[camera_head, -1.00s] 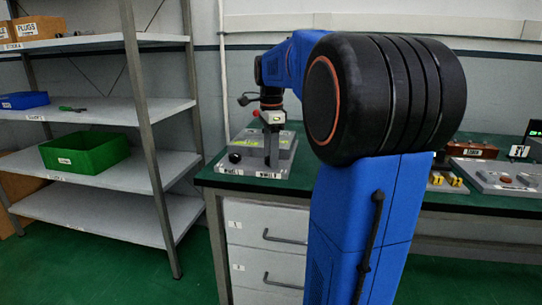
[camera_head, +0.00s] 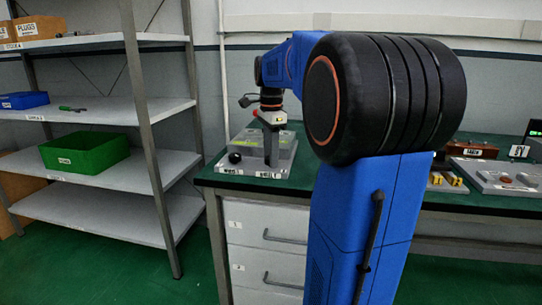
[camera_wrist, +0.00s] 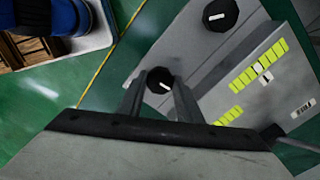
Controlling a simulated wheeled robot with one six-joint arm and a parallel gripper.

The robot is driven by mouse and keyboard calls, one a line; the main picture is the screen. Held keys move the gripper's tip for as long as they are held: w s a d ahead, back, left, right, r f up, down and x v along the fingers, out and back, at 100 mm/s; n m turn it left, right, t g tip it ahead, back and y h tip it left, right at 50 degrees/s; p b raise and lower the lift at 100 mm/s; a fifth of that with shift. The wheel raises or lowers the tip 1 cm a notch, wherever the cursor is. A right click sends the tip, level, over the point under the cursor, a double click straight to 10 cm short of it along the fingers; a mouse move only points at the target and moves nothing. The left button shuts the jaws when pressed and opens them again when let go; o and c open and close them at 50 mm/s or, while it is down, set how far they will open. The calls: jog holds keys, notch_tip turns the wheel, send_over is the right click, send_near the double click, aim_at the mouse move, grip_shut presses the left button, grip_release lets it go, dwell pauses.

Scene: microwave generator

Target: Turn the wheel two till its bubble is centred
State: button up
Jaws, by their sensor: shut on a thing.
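My gripper (camera_wrist: 157,92) is shut on a round black wheel (camera_wrist: 159,80) with a white mark on top. A second black wheel (camera_wrist: 220,14) stands free; it is the left one in the head view (camera_head: 234,157). Both are on a grey levelling device (camera_head: 224,168) on the bench. In the wrist view, one yellow-green vial (camera_wrist: 245,76) shows a pale patch near its middle. Another yellow-green vial (camera_wrist: 228,116) is partly hidden behind my gripper, and I cannot make out its bubble. The head view shows my gripper (camera_head: 271,160) upright over the device's right side; its front label is too small to read surely.
The green bench top (camera_head: 300,183) holds a grey plate (camera_head: 497,178) and a brown box (camera_head: 470,149) at the right. A grey shelf (camera_head: 130,178) with a green bin (camera_head: 85,153) stands at the left. Clear floor lies in front of the shelf.

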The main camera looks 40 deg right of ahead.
jog(key=n, duration=1.8)
jog(key=shift+n, duration=2.7)
jog(key=o, duration=1)
jog(key=shift+o, duration=0.2)
jog(key=shift+r, duration=0.1)
